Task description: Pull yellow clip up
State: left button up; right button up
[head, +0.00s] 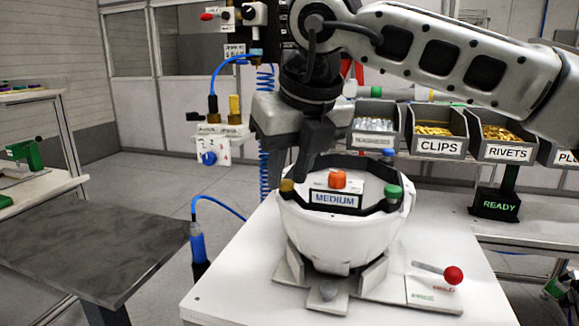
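A white helmet shell (345,235) sits upright, open side up, in a grey holder on the white table. A round yellow clip (287,185) is at the left of its dark rim. An orange clip (337,180), a green clip (393,192) and a blue clip (388,154) show at other places around the rim. My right gripper (302,178) points down from above, its dark finger just right of the yellow clip; I cannot tell whether they touch. The finger gap is hidden at this angle. My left gripper is out of view.
A red-knobbed lever (453,275) is at the table's front right. Bins of clips (436,131) and rivets (505,135) stand behind on the right, above a READY sign (497,205). A hanging panel (212,148) is at left. A dark table (85,245) is front left.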

grip_shut()
jog(key=shift+r, duration=0.7)
jog(key=shift+o, duration=2.2)
grip_release()
jog(key=v, duration=1.6)
